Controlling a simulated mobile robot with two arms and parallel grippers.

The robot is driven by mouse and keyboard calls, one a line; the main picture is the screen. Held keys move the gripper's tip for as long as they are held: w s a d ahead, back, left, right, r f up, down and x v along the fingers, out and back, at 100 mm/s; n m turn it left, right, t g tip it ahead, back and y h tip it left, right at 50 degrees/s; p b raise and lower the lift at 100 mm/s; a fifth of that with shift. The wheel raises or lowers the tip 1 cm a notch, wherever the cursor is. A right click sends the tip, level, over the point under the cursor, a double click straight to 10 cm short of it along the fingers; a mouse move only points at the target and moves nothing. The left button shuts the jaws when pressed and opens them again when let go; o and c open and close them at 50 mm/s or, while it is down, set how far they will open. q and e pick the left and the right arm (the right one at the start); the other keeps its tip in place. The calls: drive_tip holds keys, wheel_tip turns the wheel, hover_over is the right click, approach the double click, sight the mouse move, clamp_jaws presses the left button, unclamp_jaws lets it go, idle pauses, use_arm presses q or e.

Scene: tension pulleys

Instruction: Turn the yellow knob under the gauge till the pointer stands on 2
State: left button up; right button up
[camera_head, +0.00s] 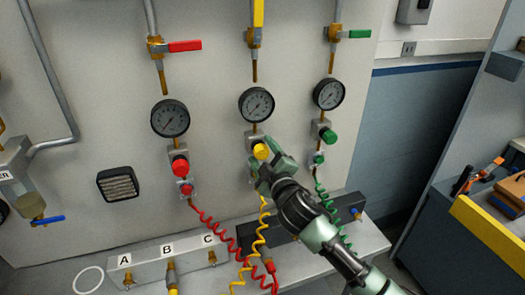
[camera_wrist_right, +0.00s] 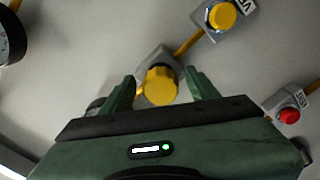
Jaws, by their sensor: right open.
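The yellow knob (camera_head: 261,151) sits on a grey block under the middle gauge (camera_head: 256,105). My right gripper (camera_head: 266,160) is at the knob, coming from the lower right. In the right wrist view the yellow knob (camera_wrist_right: 160,87) shows between the two green fingers (camera_wrist_right: 160,88), with gaps on both sides. The fingers are open and do not visibly touch it. My left gripper is not in view.
A red knob (camera_head: 180,166) and a green knob (camera_head: 328,135) sit under the neighbouring gauges. Coiled yellow (camera_head: 259,240), red and green hoses hang below. A block marked A, B, C (camera_head: 152,267) stands on the ledge. The wall left of the red knob holds a vent (camera_head: 118,184).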

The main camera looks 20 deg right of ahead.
clamp_jaws()
drive_tip(key=shift+f+m, duration=0.1)
drive_tip(key=shift+m, duration=0.2)
drive_tip(key=shift+a+m, duration=0.1)
drive_tip(key=shift+m, duration=0.9)
drive_tip(key=m, duration=0.3)
drive_tip(key=shift+m, duration=0.3)
drive_tip(key=m, duration=0.3)
drive_tip(key=shift+m, duration=0.3)
drive_tip(key=shift+m+p, duration=0.6)
drive_tip(key=shift+m, duration=1.3)
